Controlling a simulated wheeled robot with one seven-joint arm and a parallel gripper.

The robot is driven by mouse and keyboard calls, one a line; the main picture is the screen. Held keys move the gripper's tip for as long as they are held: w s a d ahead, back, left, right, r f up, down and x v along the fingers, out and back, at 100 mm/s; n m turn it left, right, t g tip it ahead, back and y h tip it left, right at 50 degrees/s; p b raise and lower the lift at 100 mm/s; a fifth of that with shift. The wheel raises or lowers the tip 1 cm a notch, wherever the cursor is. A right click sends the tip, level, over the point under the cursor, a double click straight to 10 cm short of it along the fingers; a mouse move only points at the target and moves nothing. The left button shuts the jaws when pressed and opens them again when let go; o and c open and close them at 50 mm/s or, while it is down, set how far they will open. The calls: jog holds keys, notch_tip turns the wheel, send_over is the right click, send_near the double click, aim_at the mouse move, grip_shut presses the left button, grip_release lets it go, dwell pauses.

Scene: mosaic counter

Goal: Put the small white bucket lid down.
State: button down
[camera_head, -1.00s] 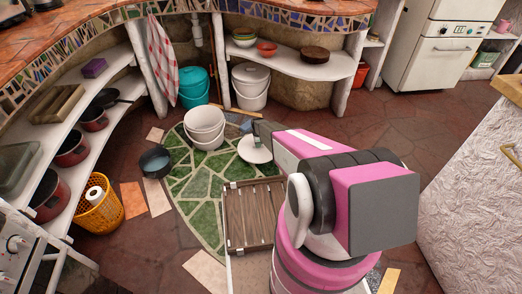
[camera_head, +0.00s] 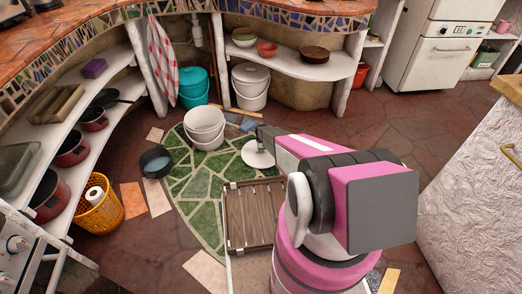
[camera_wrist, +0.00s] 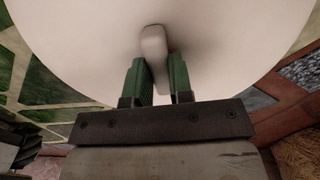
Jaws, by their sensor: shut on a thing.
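The small white bucket lid (camera_head: 257,155) is a pale round disc over the green mosaic floor, right of the stacked white buckets (camera_head: 205,127). In the wrist view the lid (camera_wrist: 230,40) fills the upper part, with its knob (camera_wrist: 153,45) at the fingers. My gripper (camera_wrist: 157,75) is shut on the lid by this knob; it also shows in the head view (camera_head: 264,137), partly hidden by my arm. I cannot tell whether the lid touches the floor.
A dark pan (camera_head: 155,161) is on the floor at left. A lidded white bucket (camera_head: 250,92) and a teal bucket (camera_head: 193,88) stand behind. Green floor is clear left of the crate.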

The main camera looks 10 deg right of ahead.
jog(key=c, duration=1)
grip_release()
jog(key=shift+r, duration=0.4)
notch_tip(320, 180, up, 11)
jog(key=s+r+n, duration=0.6)
jog(key=s+r, duration=0.6)
jog(key=r, duration=0.1)
jog(key=s+r+n, duration=0.6)
jog(key=s+r, duration=0.7)
jog(key=r, duration=0.1)
jog(key=s+r+n, duration=0.6)
jog(key=s+r, duration=0.6)
jog(key=r, duration=0.1)
jog(key=shift+s+r, duration=0.15)
